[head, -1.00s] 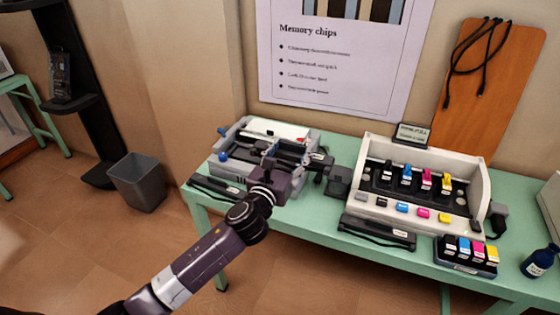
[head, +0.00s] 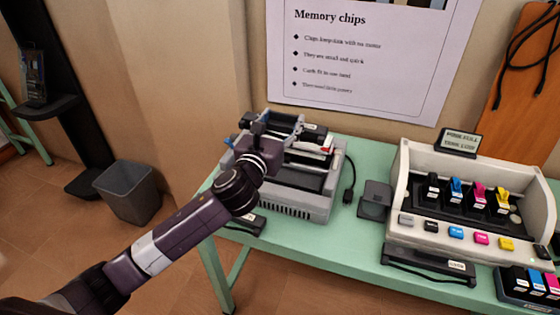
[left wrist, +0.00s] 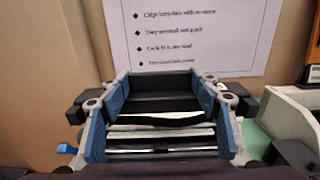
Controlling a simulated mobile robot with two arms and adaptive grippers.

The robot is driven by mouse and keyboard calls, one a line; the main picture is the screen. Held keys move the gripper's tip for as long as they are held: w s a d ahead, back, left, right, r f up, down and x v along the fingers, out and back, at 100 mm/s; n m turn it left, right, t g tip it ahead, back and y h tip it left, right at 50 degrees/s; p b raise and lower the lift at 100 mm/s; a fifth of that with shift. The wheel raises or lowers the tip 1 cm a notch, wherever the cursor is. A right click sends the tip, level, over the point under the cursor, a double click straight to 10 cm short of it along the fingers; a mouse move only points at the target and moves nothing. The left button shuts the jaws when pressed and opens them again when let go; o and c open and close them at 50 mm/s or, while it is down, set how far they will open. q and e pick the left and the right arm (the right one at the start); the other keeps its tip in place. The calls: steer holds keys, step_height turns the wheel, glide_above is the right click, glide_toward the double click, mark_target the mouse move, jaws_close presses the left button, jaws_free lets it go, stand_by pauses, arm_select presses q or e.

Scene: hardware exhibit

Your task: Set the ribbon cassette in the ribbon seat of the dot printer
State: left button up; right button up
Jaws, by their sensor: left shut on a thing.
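The dot printer (head: 305,203) is a grey box with dark slots, at the back left of the green table. My left gripper (head: 270,128) is over its rear left part in the head view. In the left wrist view its two blue-padded fingers (left wrist: 163,112) are shut on a black block, which I take as the ribbon cassette (left wrist: 160,83). Pale and dark printer parts (left wrist: 160,132) show below it. The ribbon seat is largely hidden by my gripper and arm, and I cannot tell whether the cassette touches it. My right gripper is out of view.
A beige ink-cartridge printer (head: 400,215) with coloured cartridges stands to the right. A small dark block (head: 375,200) lies between the printers. A poster (head: 370,60) hangs on the wall behind. A grey bin (head: 128,192) stands on the floor at left.

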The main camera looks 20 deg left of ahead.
arm_select(q)
glide_above(281, 175)
step_height(281, 175, down, 5)
step_height(281, 175, down, 7)
steer(key=shift+r+b, duration=0.1)
steer(key=shift+b, duration=1.15)
steer(key=shift+f, duration=0.5)
steer(key=shift+f+b, duration=0.45)
steer(key=shift+f, duration=0.15)
steer(key=o, duration=1)
steer(key=shift+o, duration=1.1)
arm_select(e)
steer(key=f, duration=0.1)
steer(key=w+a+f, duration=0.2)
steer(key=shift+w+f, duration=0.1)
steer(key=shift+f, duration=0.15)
